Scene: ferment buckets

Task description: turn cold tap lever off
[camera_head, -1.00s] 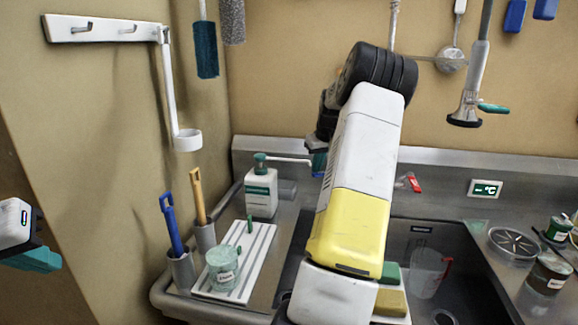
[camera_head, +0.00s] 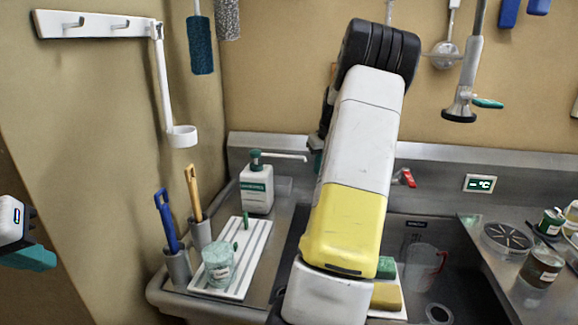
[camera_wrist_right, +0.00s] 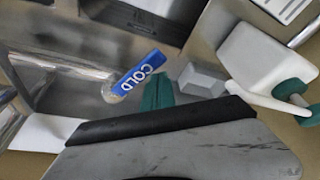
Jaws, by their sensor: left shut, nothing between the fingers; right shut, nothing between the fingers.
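The blue cold tap lever, marked COLD (camera_wrist_right: 139,73), shows in the right wrist view, joined to a metal stub at its lower left end. In the head view my right arm hides it. The teal fingertips of my right gripper (camera_wrist_right: 158,92) are shut and empty, close beside the lever's lower right side; I cannot tell whether they touch it. In the head view only a sliver of that gripper shows behind my arm. My left gripper (camera_head: 28,258) is shut and empty at the far left, away from the sink.
A red tap lever (camera_head: 405,178) sits right of my arm at the back of the sink (camera_head: 470,255). A soap dispenser (camera_head: 256,187) stands left of my arm; it also shows in the right wrist view (camera_wrist_right: 262,58). A hanging spray hose (camera_head: 466,80) is at the right.

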